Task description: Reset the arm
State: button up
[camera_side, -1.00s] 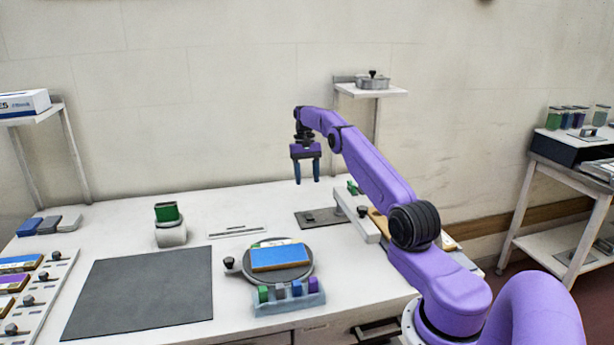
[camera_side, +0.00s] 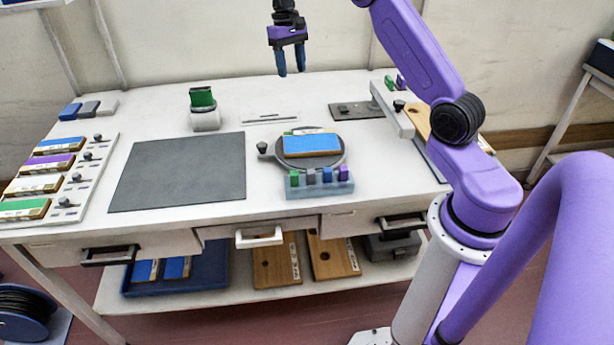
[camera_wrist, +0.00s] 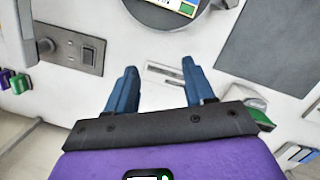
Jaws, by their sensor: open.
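My gripper (camera_side: 291,72) hangs fingers down above the back of the white bench, in front of the wall. Its two blue fingers are apart with nothing between them, and it touches nothing. In the wrist view my gripper (camera_wrist: 159,68) shows both fingers spread, with the bench top and a thin slotted plate (camera_wrist: 170,76) below. That slotted plate (camera_side: 270,117) lies flat at the back of the bench. My purple arm reaches in from the right.
A round turntable (camera_side: 340,164) holds a blue-topped board (camera_side: 311,146). A rack of coloured blocks (camera_side: 318,190) stands in front. A green-topped white stand (camera_side: 206,119) is left of the slotted plate. A dark mat (camera_side: 180,172) is bare. A panel rack (camera_side: 85,185) lies left.

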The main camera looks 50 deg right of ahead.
jog(key=s+a+r+n, duration=0.2)
jog(key=s+a+n, duration=0.2)
jog(key=s+a, duration=0.5)
jog(key=s+a+r+n, duration=0.25)
jog(key=s+a, duration=0.25)
jog(key=a, duration=0.8)
jog(key=s+f+n+t, duration=0.2)
jog(key=s+n, duration=0.7)
jog(key=s, duration=1.6)
notch_tip(320, 180, down, 2)
jog(key=shift+s+a+f, duration=0.15)
jog(key=shift+s+a, duration=0.05)
jog(key=shift+a, duration=0.1)
jog(key=shift+n, duration=0.25)
